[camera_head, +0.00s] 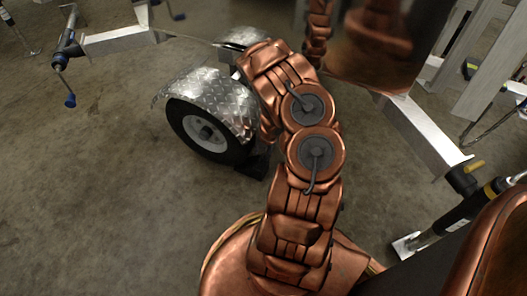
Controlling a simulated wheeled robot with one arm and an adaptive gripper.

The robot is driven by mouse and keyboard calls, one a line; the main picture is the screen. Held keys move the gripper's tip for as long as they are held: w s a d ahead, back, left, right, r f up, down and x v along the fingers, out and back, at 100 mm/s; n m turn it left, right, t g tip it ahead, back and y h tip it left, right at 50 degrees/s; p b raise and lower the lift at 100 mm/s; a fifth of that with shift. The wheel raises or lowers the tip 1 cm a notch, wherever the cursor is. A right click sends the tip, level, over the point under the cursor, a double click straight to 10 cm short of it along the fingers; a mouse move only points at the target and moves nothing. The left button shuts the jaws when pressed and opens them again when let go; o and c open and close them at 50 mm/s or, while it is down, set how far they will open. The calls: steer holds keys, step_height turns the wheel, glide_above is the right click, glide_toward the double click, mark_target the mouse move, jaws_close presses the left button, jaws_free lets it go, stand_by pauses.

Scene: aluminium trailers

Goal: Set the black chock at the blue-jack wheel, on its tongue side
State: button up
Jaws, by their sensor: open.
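The blue-jack trailer stands at upper left. Its jack (68,60) has blue ends and stands on the tongue (115,40), which reaches left from the trailer. Its near wheel (205,133) sits under a diamond-plate fender (212,95). The floor on the wheel's left, tongue side looks bare. A dark shape (254,166) lies low against the wheel's right side, partly behind my arm; I cannot tell whether it is the black chock. My copper arm reaches up the middle of the picture. My gripper does not show clearly and seems hidden behind the arm links.
Another trailer's tongue (425,132) runs down at right to a dark jack with a yellow handle (465,178) and a foot plate (405,246). Pale metal beams stand at upper right. The concrete floor (100,200) at left is clear.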

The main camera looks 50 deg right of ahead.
mark_target(261, 158)
steer(key=f, duration=0.2)
steer(key=f+b, duration=0.1)
steer(key=f, duration=0.1)
steer(key=shift+w+a, duration=0.15)
steer(key=shift+w, duration=0.15)
steer(key=shift+w+f, duration=0.2)
steer(key=shift+f, duration=0.35)
steer(key=shift+c, duration=0.3)
jaws_close()
